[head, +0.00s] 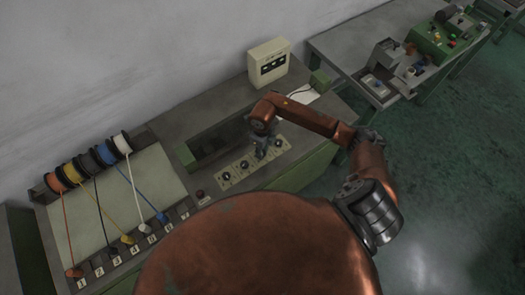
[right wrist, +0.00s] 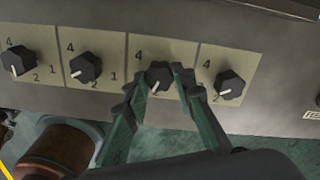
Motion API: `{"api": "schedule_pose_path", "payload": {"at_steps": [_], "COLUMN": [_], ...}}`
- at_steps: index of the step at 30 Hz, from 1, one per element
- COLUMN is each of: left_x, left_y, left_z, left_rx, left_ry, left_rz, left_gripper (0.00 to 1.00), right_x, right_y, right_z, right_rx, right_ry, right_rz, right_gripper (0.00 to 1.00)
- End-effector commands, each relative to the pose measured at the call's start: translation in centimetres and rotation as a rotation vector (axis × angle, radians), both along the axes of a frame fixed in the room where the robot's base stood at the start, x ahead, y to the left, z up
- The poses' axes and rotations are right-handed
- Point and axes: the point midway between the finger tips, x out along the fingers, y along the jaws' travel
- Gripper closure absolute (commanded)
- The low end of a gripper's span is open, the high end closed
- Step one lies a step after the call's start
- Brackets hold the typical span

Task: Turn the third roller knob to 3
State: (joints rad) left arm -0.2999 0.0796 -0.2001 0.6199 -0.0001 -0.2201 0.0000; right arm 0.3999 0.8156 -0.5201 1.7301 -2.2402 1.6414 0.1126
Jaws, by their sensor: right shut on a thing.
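The third roller knob (right wrist: 158,76) from the left is a small black knob with a white mark, on a cream plate with printed digits. In the right wrist view its white mark faces down and slightly left; a 4 shows at the plate's upper left, other digits are partly hidden. My right gripper (right wrist: 160,80) has its greenish fingers on both sides of this knob, shut on it. In the head view my right gripper (head: 261,150) covers the knob. My left gripper is not in view.
Similar knobs sit beside it: second knob (right wrist: 85,68), first knob (right wrist: 18,62) and right-hand knob (right wrist: 230,84). A cream box (head: 268,63) stands behind the panel. Coloured wire spools (head: 88,160) are at the left. Another bench (head: 350,45) stands at the right, with green floor before it.

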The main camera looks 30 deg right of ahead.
Motion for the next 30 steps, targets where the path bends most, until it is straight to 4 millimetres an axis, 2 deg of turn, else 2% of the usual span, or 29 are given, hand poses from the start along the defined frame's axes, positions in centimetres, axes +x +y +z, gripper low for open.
{"api": "schedule_pose_path", "payload": {"at_steps": [15,22,30], "left_x": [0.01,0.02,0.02], "left_y": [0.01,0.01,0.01], "left_z": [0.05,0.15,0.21], "left_rx": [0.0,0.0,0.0], "left_ry": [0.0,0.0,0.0], "left_rz": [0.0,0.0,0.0], "left_gripper": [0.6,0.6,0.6], "right_x": [0.13,0.12,0.14], "right_y": [0.01,0.03,0.03], "right_z": [0.13,0.14,0.13], "right_rx": [-0.001,0.0,-0.001], "right_ry": [-0.003,-0.003,-0.003], "right_rz": [-0.451,-0.579,-0.649], "right_gripper": [1.0,1.0,1.0]}}
